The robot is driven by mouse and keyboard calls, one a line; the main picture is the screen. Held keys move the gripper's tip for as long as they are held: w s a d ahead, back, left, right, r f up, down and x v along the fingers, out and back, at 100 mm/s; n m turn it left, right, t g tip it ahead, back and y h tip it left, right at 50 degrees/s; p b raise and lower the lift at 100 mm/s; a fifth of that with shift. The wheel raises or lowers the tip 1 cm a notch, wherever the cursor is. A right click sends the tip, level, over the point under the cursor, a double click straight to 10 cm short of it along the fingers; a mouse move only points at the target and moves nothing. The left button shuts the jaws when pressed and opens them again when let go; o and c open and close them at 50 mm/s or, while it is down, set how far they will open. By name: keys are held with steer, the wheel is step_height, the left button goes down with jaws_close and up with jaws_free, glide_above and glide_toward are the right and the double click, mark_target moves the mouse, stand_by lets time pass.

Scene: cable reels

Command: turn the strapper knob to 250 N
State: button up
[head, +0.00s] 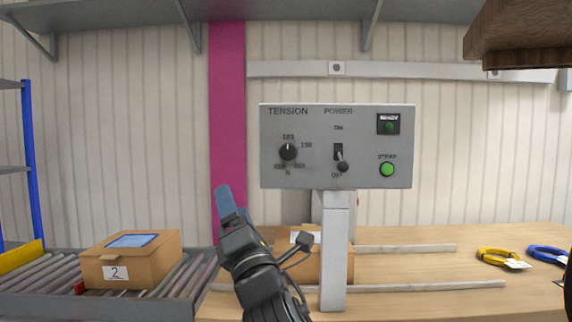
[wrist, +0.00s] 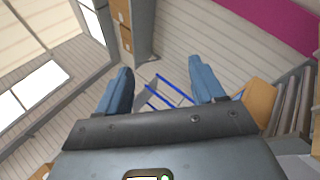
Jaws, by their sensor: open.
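The tension knob (head: 288,152) is a black round dial on the left of the grey strapper panel (head: 365,120). Its pale mark points up, towards the label at its top, which looks like 100. A 150 label sits at upper right; the two lower labels are too small to read. My gripper (head: 226,200) is below and left of the panel, pointing up, clear of the knob. In the wrist view my gripper (wrist: 162,84) has its two blue fingers wide apart with nothing between them. The knob is not in the wrist view.
The power lever (head: 342,166) hangs down by OFF, right of the knob. A green STRAP button (head: 388,169) and dark READY lamp (head: 388,125) are further right. A box (head: 130,262) sits on the roller conveyor (head: 190,285). A brown block overhangs at upper right.

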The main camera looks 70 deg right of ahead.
steer(key=s+d+r+m+g+h, duration=0.1)
steer(key=d+r+m+g+h, duration=0.2)
steer(key=d+r+g+h, duration=0.4)
steer(key=m+g+y, duration=0.1)
steer(key=m+g, duration=0.1)
steer(key=g, duration=0.6)
glide_toward(288, 153)
steer(key=d, duration=0.1)
steer(key=p+x, duration=0.1)
steer(key=x, duration=0.3)
steer(key=p+x, duration=0.2)
steer(key=x, duration=0.2)
steer(key=shift+a+r, duration=0.1)
steer(key=shift+r, duration=0.1)
steer(key=c, duration=1)
